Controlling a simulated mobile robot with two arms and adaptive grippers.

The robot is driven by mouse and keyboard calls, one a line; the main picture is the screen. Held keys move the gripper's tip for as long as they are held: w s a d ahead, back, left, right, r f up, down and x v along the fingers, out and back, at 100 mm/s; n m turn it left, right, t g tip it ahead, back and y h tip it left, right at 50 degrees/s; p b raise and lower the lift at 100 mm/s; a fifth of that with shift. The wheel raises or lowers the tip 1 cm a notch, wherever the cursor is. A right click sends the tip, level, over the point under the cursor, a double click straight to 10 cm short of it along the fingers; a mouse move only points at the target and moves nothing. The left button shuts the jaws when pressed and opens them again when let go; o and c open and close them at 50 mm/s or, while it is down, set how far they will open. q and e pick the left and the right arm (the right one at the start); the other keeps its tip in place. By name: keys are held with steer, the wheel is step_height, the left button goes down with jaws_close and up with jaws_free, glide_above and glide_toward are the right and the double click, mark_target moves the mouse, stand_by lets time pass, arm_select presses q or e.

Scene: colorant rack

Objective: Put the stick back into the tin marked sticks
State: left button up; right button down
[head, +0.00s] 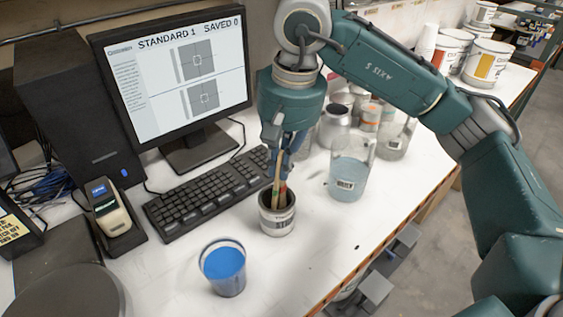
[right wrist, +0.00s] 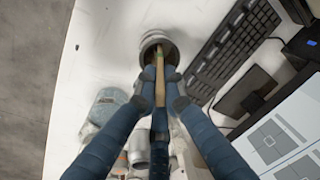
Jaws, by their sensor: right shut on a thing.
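A small metal tin (head: 277,222) with a pale label stands on the white worktop in front of the keyboard; I cannot read its marking. My right gripper (head: 283,158) points down above it, shut on a thin wooden stick (head: 276,178). The stick is nearly upright, and its lower end is inside the tin's mouth or right over it; I cannot tell how deep. In the right wrist view, the stick (right wrist: 160,88) lies between the blue fingers (right wrist: 160,92), with the tin's dark opening (right wrist: 153,44) beyond. My left gripper is not in view.
A cup of blue paint (head: 223,272) stands in front of the tin. A clear beaker (head: 349,172) stands to the right. The keyboard (head: 210,188) and monitor (head: 178,75) are behind left. Several cans and jars crowd behind the gripper. The worktop edge (head: 385,245) runs along the right.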

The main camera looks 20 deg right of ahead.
steer(key=shift+w+f, duration=0.1)
steer(key=shift+f, duration=0.35)
steer(key=c, duration=1.8)
jaws_free()
step_height(320, 180, up, 12)
steer(key=s, duration=0.1)
steer(key=shift+s+d, duration=0.2)
steer(key=shift+d, duration=0.2)
